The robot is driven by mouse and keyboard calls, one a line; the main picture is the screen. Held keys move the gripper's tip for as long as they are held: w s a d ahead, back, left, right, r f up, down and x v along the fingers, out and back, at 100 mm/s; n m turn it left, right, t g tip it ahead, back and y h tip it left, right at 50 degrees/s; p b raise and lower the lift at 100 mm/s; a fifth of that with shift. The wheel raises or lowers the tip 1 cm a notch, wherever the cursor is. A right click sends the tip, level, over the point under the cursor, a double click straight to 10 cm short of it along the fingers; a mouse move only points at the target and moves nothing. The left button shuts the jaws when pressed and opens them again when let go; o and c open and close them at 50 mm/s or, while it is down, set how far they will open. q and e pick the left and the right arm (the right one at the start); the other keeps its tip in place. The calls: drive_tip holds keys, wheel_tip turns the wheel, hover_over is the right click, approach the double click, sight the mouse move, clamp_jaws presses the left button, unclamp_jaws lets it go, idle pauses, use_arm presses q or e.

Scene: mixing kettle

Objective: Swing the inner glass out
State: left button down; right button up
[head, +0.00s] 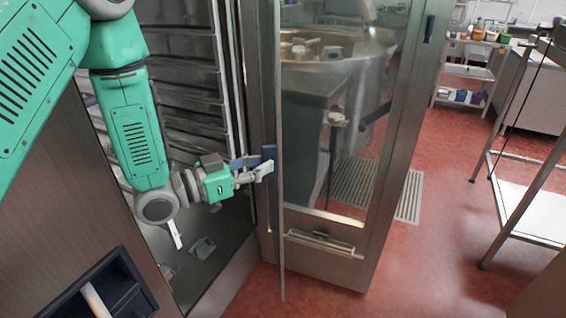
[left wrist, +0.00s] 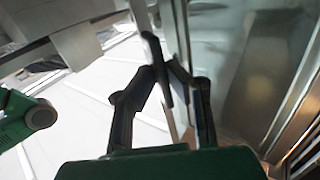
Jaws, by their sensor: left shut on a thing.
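The inner glass (head: 281,225) shows in the head view as a tall thin panel, seen nearly edge-on, beside the open framed oven door (head: 385,150). My left gripper (head: 266,168) is at the near edge of the glass, about mid-height, beside small blue pieces (head: 268,153). The fingers hide the exact contact. How far the glass stands from the door frame is hard to tell. My right gripper is out of view.
The oven chamber with rack rails (head: 190,75) is open behind my left arm. A large steel kettle (head: 345,70) shows through the door's glass. A steel table frame (head: 530,205) stands at the right. Red floor (head: 435,255) is clear between door and table.

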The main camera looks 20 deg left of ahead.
use_arm(q)
drive_tip(key=shift+s+a+r+t, duration=0.1)
drive_tip(key=shift+a+r+t, duration=0.1)
drive_tip(key=shift+a, duration=0.4)
drive_tip(key=shift+s+a+r+t, duration=0.1)
drive_tip(key=shift+a+r, duration=0.05)
drive_tip(key=shift+a, duration=0.45)
drive_tip(key=c, duration=1.8)
unclamp_jaws()
drive_tip(key=shift+w+d, duration=0.15)
drive_tip(key=shift+d, duration=0.05)
drive_tip(key=shift+o, duration=0.8)
drive_tip(key=shift+w+d+f, duration=0.2)
drive_tip(key=shift+w+d, duration=0.05)
drive_tip(key=shift+d, duration=0.05)
drive_tip(key=v, duration=0.8)
drive_tip(key=shift+a, duration=0.35)
drive_tip(key=shift+d, duration=0.15)
